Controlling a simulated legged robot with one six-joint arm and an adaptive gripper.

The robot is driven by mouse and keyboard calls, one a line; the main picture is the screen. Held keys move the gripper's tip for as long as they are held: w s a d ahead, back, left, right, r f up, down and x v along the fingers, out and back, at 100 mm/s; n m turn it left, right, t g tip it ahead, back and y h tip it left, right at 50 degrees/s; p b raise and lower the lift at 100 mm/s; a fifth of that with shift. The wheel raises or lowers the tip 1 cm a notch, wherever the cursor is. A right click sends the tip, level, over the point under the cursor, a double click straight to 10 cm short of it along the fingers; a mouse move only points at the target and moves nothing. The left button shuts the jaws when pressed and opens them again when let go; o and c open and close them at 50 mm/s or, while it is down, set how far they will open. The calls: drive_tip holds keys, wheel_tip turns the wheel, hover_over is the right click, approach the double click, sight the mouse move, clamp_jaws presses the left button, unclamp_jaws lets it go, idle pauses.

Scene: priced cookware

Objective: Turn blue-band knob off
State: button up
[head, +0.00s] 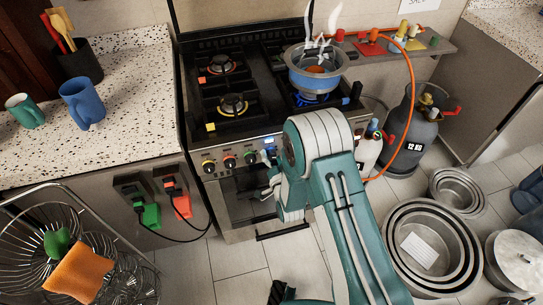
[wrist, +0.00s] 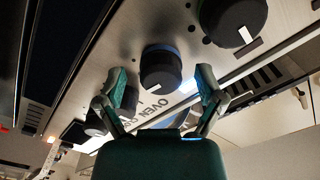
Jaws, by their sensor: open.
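The blue-band knob (wrist: 161,66) is a black knob with a blue ring at its base, on the metal stove front in the wrist view. Its white mark points toward the bottom of that picture. My gripper (wrist: 161,84) is open, with one finger on each side of the knob and a visible gap to each. In the head view, my gripper (head: 270,184) is at the stove's front panel, and my arm hides part of the panel. A steaming pot (head: 316,80) with a blue band sits over a lit blue flame (head: 312,99) on the stove (head: 250,140).
Another black knob (wrist: 233,20) is close by at upper right in the wrist view. An orange hose (head: 411,110) runs to a gas cylinder (head: 403,135). Nested pans (head: 432,285) are on the floor.

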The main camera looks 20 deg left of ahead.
drive_tip(key=shift+c, duration=0.3)
drive_tip(key=c, duration=1.1)
drive_tip(key=shift+n, duration=0.3)
drive_tip(key=n, duration=0.4)
drive_tip(key=shift+n, duration=0.3)
drive_tip(key=n, duration=0.4)
drive_tip(key=shift+n, duration=0.3)
drive_tip(key=n, duration=0.5)
drive_tip(key=shift+a, duration=0.1)
drive_tip(key=shift+n, duration=2.5)
